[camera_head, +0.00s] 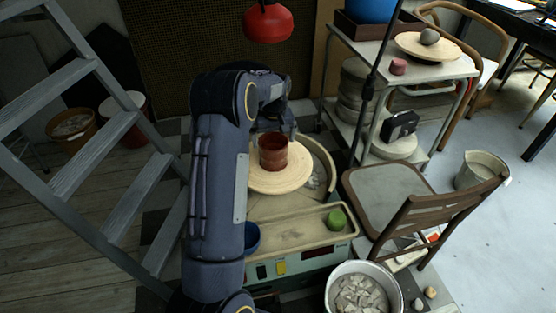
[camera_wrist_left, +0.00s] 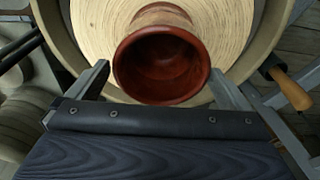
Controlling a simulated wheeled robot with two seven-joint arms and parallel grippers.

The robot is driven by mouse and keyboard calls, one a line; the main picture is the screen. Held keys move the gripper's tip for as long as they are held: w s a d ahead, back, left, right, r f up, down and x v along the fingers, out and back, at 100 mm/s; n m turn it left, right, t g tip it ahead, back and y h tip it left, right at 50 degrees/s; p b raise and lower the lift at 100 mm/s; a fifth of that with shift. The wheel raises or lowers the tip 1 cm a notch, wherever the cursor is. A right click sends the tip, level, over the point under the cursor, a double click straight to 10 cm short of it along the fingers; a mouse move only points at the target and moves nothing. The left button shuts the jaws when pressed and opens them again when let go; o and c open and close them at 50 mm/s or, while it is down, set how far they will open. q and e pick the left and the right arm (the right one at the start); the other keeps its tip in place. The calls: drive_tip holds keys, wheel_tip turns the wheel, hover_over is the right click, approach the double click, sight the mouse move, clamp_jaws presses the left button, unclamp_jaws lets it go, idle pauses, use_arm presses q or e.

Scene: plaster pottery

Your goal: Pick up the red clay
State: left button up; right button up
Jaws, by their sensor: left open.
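A red-brown clay pot (camera_head: 273,156) stands upright on the round pale wheel head (camera_head: 283,185). In the left wrist view its open mouth (camera_wrist_left: 162,64) faces the camera, hollow and dark inside. My left gripper (camera_wrist_left: 160,70) is open, with one finger on each side of the pot's rim; I cannot tell whether either finger touches it. In the head view my left gripper (camera_head: 274,134) is just behind and above the pot, partly hidden by my arm. A smaller dull red clay piece (camera_head: 398,66) sits on the cart top. My right gripper is not in view.
A green lump (camera_head: 337,219) sits on the wheel's front tray (camera_head: 290,236), with a blue bowl (camera_head: 252,237) at its left. A wooden chair (camera_head: 390,200) stands close on the right, a grey stepladder (camera_head: 85,150) on the left. A red lamp (camera_head: 268,22) hangs above.

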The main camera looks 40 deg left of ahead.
use_arm(q)
wheel_tip(320, 180, down, 6)
drive_tip(key=shift+a+r+b, duration=0.1)
drive_tip(key=shift+b, duration=0.9)
drive_tip(key=shift+r, duration=0.1)
drive_tip(key=c, duration=1.4)
drive_tip(key=shift+r, duration=0.1)
drive_tip(key=shift+c, duration=0.5)
drive_tip(key=shift+r, duration=0.1)
